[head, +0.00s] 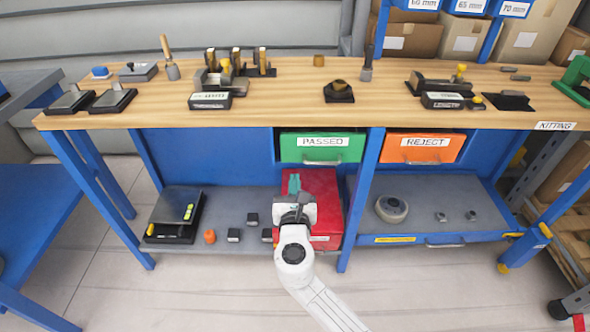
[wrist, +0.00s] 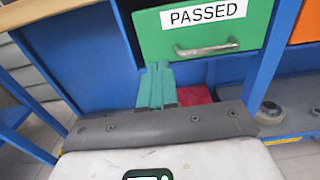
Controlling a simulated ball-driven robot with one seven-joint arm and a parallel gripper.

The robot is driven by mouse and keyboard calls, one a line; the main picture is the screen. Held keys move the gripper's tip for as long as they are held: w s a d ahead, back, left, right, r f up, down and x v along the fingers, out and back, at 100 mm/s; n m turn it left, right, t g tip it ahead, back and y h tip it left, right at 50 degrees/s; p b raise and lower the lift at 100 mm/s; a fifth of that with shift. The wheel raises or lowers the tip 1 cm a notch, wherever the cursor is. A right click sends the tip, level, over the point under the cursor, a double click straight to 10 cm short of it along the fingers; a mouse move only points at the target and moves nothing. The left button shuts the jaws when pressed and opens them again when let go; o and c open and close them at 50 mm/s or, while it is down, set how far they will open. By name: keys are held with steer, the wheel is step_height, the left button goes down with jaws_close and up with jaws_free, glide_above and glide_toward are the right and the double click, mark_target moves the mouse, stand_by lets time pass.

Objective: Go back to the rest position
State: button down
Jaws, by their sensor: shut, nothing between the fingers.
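My gripper (head: 294,184) is in the head view in front of the lower shelf, below the green drawer and over a red box. Its green fingers are shut together and empty. In the wrist view my gripper (wrist: 156,70) points at the lower part of the green drawer marked PASSED (wrist: 205,32), apart from it as far as I can tell. The drawer also shows in the head view (head: 322,155), under the worktop. The red box (head: 328,195) is partly hidden behind my gripper.
The wooden worktop (head: 300,110) above carries several tools and fixtures. An orange REJECT drawer (head: 425,155) is to the right of a blue post (head: 362,200). The lower shelf holds a black scale (head: 177,210), small dark blocks and a round grey part (head: 391,209). Open floor lies in front.

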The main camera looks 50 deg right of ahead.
steer(key=shift+v, duration=1.9)
steer(key=s+d+m+g+y+p, duration=0.2)
steer(key=s+m+g+y+p, duration=0.35)
steer(key=s+m, duration=0.85)
steer(key=s+a+m+g+y+p, duration=0.2)
steer(key=s+a+m+y+p, duration=0.1)
steer(key=a+m, duration=0.3)
steer(key=s+a+f+m+g+y+p, duration=0.1)
steer(key=s+a+m+g+y+p, duration=0.1)
steer(key=a, duration=0.6)
steer(key=s+m+y+p, duration=0.1)
steer(key=s+m+y, duration=0.1)
steer(key=m+y, duration=0.1)
steer(key=shift+s+f+m, duration=0.25)
steer(key=shift+s+m, duration=0.1)
steer(key=shift+m, duration=0.05)
steer(key=shift+g+y, duration=0.25)
